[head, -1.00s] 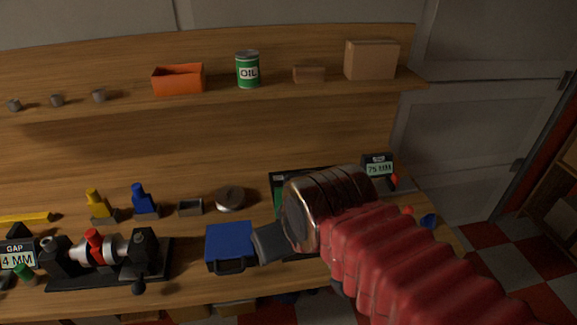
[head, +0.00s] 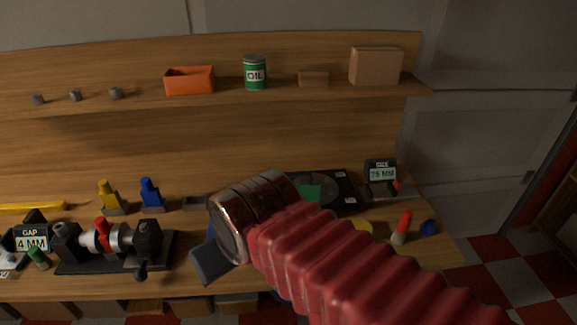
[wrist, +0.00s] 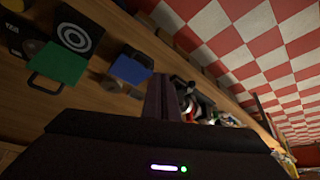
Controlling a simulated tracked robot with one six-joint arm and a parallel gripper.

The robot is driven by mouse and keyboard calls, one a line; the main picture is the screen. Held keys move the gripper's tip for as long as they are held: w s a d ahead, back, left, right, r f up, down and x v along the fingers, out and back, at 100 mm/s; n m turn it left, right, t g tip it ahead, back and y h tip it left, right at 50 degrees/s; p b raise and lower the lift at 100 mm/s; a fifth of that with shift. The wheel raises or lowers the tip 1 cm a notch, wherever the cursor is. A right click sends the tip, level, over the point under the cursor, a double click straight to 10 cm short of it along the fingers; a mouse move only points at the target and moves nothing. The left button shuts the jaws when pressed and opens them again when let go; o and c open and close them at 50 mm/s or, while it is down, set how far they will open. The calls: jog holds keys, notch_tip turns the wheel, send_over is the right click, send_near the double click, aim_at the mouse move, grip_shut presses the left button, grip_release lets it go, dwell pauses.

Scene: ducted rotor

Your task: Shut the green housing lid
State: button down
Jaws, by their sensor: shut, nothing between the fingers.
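The green lid (wrist: 60,63) shows in the wrist view at the upper left, with a black handle, beside a black housing (wrist: 18,38). In the head view part of the green lid (head: 310,192) shows just above my red arm sleeve, in front of the black housing (head: 347,188) with a round opening; the rest is hidden. I cannot tell the lid's exact angle. My gripper (head: 208,264) is shut and empty, left of the green lid and apart from it. Its fingers (wrist: 162,97) also show in the wrist view.
A blue lid or box (wrist: 131,68) lies near my fingers, mostly hidden in the head view. A black fixture (head: 110,245) stands to the left, a display (head: 381,175) to the right.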

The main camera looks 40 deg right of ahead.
jog(key=shift+a, duration=0.15)
notch_tip(320, 180, up, 7)
jog(key=m+h, duration=0.3)
jog(key=m, duration=0.4)
send_over(298, 187)
jog(key=shift+s+r, duration=0.1)
jog(key=shift+s, duration=0.05)
jog(key=shift+w+d+f, duration=0.1)
jog(key=shift+w+f, duration=0.1)
jog(key=shift+f, duration=1.35)
jog(key=shift+w+d+f, duration=0.15)
jog(key=shift+f, duration=1.45)
jog(key=shift+w+d+f, duration=0.1)
jog(key=shift+w+f, duration=0.1)
jog(key=shift+f, duration=1.35)
